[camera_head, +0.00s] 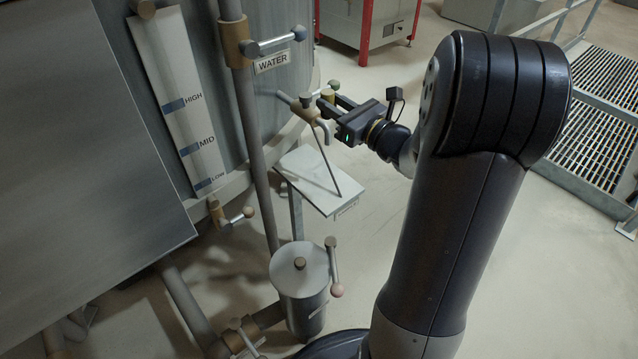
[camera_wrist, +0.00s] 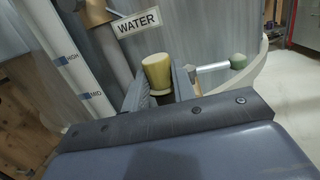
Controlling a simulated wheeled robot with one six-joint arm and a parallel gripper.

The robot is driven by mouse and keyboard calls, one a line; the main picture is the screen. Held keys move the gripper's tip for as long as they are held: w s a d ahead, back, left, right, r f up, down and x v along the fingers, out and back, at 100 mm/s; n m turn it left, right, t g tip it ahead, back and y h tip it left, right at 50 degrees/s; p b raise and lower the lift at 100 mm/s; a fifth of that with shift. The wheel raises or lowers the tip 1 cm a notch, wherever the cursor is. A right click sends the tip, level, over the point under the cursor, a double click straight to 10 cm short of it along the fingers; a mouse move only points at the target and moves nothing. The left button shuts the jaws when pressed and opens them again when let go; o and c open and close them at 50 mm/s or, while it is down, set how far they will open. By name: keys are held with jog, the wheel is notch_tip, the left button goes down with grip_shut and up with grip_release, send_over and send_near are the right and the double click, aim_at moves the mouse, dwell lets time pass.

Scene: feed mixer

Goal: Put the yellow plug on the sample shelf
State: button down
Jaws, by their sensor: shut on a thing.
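The yellow plug (camera_wrist: 158,72) sits between the two fingers of my gripper (camera_wrist: 160,84) in the wrist view, its wide round end up. My gripper (camera_head: 329,102) is shut on it, in front of the tank wall near a tap. In the head view the plug is small and mostly hidden by the fingers. Whether it touches the tap fitting, I cannot tell. The sample shelf (camera_head: 305,170) is a small pale tilted-looking plate on a post, below my gripper. A thin dark rod-like shape crosses it. Its front label is too small to read surely.
A green-ended tap handle (camera_wrist: 238,62) is close right of the fingers. The WATER sign (camera_head: 272,62), a vertical pipe (camera_head: 250,130) and the tank (camera_head: 275,105) stand to the left. A lidded canister (camera_head: 300,280) stands below. Open floor lies right of the shelf.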

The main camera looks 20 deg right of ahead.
notch_tip(320, 180, down, 26)
jog(key=b, duration=0.8)
jog(key=shift+f, duration=0.2)
jog(key=shift+f+b, duration=0.2)
jog(key=shift+b, duration=0.1)
jog(key=c, duration=1.2)
grip_release()
jog(key=shift+r, duration=0.1)
jog(key=shift+o, duration=0.2)
jog(key=shift+r, duration=0.15)
jog(key=p+v, duration=0.2)
jog(key=v, duration=1)
